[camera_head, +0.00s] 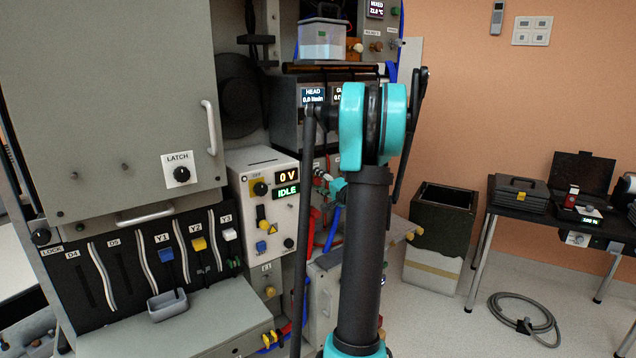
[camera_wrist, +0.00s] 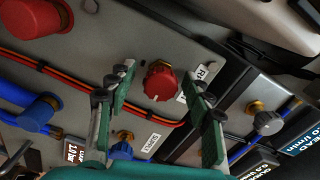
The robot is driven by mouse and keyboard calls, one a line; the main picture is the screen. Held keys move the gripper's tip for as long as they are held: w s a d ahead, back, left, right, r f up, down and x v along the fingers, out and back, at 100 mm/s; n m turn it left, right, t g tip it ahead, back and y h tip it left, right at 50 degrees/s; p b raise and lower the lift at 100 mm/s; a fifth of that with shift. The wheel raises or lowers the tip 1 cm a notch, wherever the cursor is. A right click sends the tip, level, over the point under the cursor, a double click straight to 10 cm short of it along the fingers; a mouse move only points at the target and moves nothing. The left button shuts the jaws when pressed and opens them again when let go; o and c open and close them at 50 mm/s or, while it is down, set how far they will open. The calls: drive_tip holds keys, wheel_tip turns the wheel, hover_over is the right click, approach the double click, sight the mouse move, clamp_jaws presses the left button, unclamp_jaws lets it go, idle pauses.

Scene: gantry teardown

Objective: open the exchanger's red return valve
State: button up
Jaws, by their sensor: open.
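The red return valve knob (camera_wrist: 160,84) sits on a brass stem on a grey panel in the wrist view. A white label beside it is partly hidden by a finger; only an "R" shows. My gripper (camera_wrist: 161,75) is open, with one green-padded finger on each side of the red knob. I cannot tell whether either finger touches it. A blue knob (camera_wrist: 122,149) with a "SUPPLY" label sits below, near the left finger. In the head view my arm covers most of the exchanger area, and the red knob cannot be made out clearly.
In the wrist view, orange and red hoses (camera_wrist: 70,82) cross the panel under the left finger. A grey knob (camera_wrist: 268,122) is right of the right finger. A large blue cap (camera_wrist: 38,112) stands at left.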

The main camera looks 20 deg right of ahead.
drive_tip(key=shift+s, duration=0.1)
drive_tip(key=v, duration=1.2)
drive_tip(key=shift+f, duration=0.1)
drive_tip(key=s+a+f+n+g+y, duration=0.1)
drive_tip(key=s+a+f+n+g, duration=0.15)
drive_tip(key=a, duration=0.45)
drive_tip(key=s+a+f+n+g, duration=0.2)
drive_tip(key=s+a+f+g, duration=0.15)
drive_tip(key=a, duration=0.35)
drive_tip(key=s+a+f+n+g+y, duration=0.15)
drive_tip(key=a+f, duration=0.25)
drive_tip(key=a, duration=0.4)
drive_tip(key=s+a+f+n+g+h, duration=0.1)
drive_tip(key=s+f+n+g+h, duration=0.1)
drive_tip(key=s+f, duration=0.3)
drive_tip(key=s+a+f+n+g+h, duration=0.1)
drive_tip(key=s+f+n+g+h, duration=0.2)
drive_tip(key=s, duration=1.1)
wheel_tip(320, 180, down, 3)
drive_tip(key=shift+r+n+g+h, duration=0.1)
drive_tip(key=shift+n+g+h, duration=0.25)
drive_tip(key=shift+n+h, duration=0.5)
